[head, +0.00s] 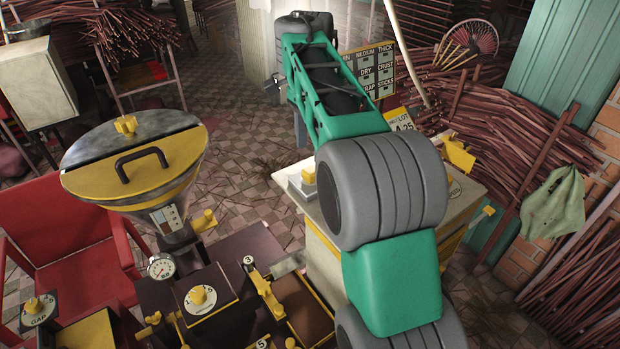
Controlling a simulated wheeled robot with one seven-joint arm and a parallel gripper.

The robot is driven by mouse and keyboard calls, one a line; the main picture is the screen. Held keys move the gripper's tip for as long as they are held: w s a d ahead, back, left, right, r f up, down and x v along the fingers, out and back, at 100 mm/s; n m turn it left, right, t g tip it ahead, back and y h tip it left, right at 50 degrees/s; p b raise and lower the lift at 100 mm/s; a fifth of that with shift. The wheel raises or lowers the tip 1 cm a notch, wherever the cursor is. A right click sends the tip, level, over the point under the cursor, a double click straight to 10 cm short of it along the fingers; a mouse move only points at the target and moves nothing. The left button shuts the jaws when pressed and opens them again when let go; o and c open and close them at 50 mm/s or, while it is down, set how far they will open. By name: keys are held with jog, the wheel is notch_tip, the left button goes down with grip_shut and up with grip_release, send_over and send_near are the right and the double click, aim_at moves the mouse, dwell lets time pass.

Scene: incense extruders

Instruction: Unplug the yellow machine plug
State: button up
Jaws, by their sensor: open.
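I cannot tell for certain which yellow piece is the machine plug. A yellow block (458,154) sits at the far right edge of the pale machine cabinet (325,268), partly behind my arm. A smaller yellow piece (488,210) sticks out at its right side. A yellow knob (309,172) is on its left top. My gripper (273,88) is small and partly hidden at the left of my raised green arm, over the tiled floor. It looks open and empty, apart from all the yellow pieces.
A yellow-lidded hopper (132,165) with a gauge (161,266) stands at left, beside a red chair (60,235). A dark bench with yellow knobs is at the bottom. Incense-stick bundles (510,130) and a green cloth (553,215) are at right. Tiled floor (235,130) is clear behind the hopper.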

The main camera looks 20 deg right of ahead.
aim_at(311, 169)
notch_tip(311, 169, down, 7)
jog(key=b, duration=0.6)
jog(key=shift+c, duration=0.2)
dwell(0.4)
grip_shut()
dwell(0.4)
jog(key=shift+r, duration=0.1)
jog(key=shift+r+p, duration=2.95)
jog(key=shift+p, duration=0.15)
